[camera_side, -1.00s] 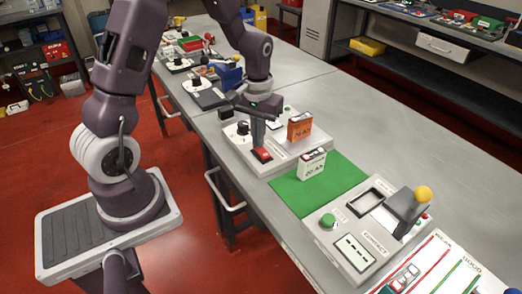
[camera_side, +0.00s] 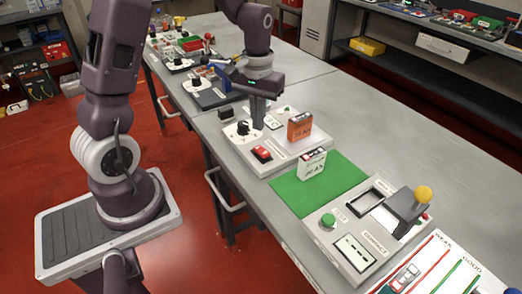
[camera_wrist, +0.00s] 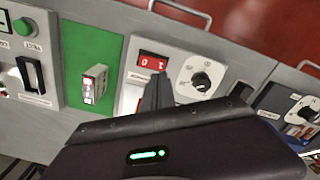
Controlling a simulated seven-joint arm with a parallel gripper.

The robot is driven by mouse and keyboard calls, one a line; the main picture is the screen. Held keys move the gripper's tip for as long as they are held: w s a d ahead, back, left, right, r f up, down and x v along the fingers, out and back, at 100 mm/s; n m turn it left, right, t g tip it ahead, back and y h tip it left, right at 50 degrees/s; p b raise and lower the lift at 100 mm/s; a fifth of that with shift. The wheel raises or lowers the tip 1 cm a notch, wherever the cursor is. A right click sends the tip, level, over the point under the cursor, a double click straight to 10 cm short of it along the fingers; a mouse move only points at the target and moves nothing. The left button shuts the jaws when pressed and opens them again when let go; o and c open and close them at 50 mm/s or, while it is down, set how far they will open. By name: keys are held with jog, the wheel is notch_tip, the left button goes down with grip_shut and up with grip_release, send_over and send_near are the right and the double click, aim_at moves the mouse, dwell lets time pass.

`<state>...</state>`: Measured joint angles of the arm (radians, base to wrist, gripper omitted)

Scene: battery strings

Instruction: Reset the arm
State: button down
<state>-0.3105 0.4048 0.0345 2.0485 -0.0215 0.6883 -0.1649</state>
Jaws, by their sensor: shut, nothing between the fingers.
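My gripper (camera_side: 259,125) is shut and empty. The fingers look apart from the switch.
An orange battery pack (camera_side: 299,126) stands upright on the tester box. A contact box with a yellow-knobbed lever (camera_side: 422,194) is at front right. The bench's right side (camera_side: 400,140) is clear.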

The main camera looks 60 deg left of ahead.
jog(key=shift+r, duration=0.5)
jog(key=s+d+r+m+t, duration=0.2)
jog(key=s+d+r, duration=0.4)
jog(key=r, duration=0.3)
jog(key=s+d+r+m+t, duration=0.1)
jog(key=s+d+r+m, duration=0.1)
jog(key=s, duration=0.4)
jog(key=s+d+r+m+t, duration=0.2)
jog(key=s+d, duration=0.1)
jog(key=s, duration=0.3)
jog(key=shift+s+d+r+t, duration=0.2)
jog(key=shift+r+t, duration=0.1)
jog(key=shift+r, duration=0.05)
